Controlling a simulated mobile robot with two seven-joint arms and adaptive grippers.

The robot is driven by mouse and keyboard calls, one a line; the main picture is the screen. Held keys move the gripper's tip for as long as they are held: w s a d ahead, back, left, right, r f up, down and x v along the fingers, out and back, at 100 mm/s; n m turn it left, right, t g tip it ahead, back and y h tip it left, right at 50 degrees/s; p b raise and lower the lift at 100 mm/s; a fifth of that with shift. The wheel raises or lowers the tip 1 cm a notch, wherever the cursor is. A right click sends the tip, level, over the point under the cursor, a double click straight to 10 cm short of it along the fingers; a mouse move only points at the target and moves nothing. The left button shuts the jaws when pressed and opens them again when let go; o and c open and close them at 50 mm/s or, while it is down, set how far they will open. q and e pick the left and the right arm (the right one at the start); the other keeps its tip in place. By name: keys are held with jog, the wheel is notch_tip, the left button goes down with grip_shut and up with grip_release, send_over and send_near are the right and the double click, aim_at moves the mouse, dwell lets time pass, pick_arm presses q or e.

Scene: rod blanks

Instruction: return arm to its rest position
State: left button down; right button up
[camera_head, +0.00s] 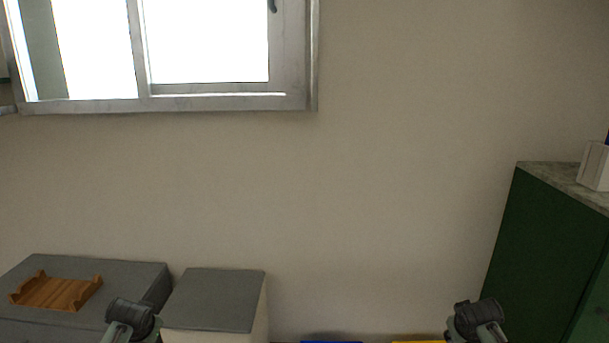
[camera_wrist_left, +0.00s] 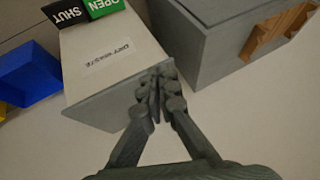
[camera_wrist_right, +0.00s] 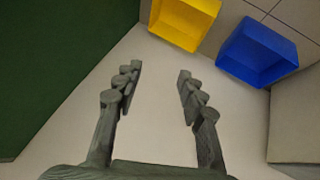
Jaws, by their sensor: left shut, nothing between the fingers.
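My left gripper (camera_wrist_left: 157,92) is shut and empty in the left wrist view, its fingertips together in front of the white bin with the grey lid. The fingers hold nothing that shows. My right gripper (camera_wrist_right: 157,85) is open and empty in the right wrist view, with bare floor between its fingers. In the head view parts of both my arms show at the bottom edge, one low left and one low right; the fingers are out of that view.
A white bin with a grey lid (camera_head: 213,300) stands beside a grey cabinet bearing a wooden rack (camera_head: 56,293). A blue bin (camera_wrist_right: 258,52) and a yellow bin (camera_wrist_right: 184,22) stand on the floor. A green cabinet (camera_head: 545,255) is at right. The wall between is bare.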

pick_arm(q)
jog(key=s+d+f+g, duration=0.1)
jog(key=s+d+f, duration=0.2)
jog(key=s, duration=0.7)
jog(key=s+d+f+g+h, duration=0.1)
jog(key=s+d+f, duration=0.3)
jog(key=s, duration=0.7)
jog(key=s+d+f+g+h, duration=0.1)
jog(key=s+d+f, duration=0.2)
jog(key=s, duration=0.8)
notch_tip(320, 180, down, 3)
jog(key=shift+s+d+r+m, duration=0.1)
jog(key=shift+s+d+m, duration=0.15)
jog(key=shift+m, duration=0.15)
pick_arm(e)
jog(key=s+a+f+g, duration=0.1)
jog(key=s+a+f, duration=0.2)
jog(key=s, duration=0.7)
jog(key=s+a+f+g+y, duration=0.1)
jog(key=s+a+f, duration=0.3)
jog(key=s, duration=0.7)
jog(key=s+a+f+g+y, duration=0.1)
jog(key=s+a+f, duration=0.2)
jog(key=s, duration=0.8)
notch_tip(320, 180, down, 3)
jog(key=shift+s+a+r+n, duration=0.15)
jog(key=shift+a+n, duration=0.1)
jog(key=shift+n, duration=0.15)
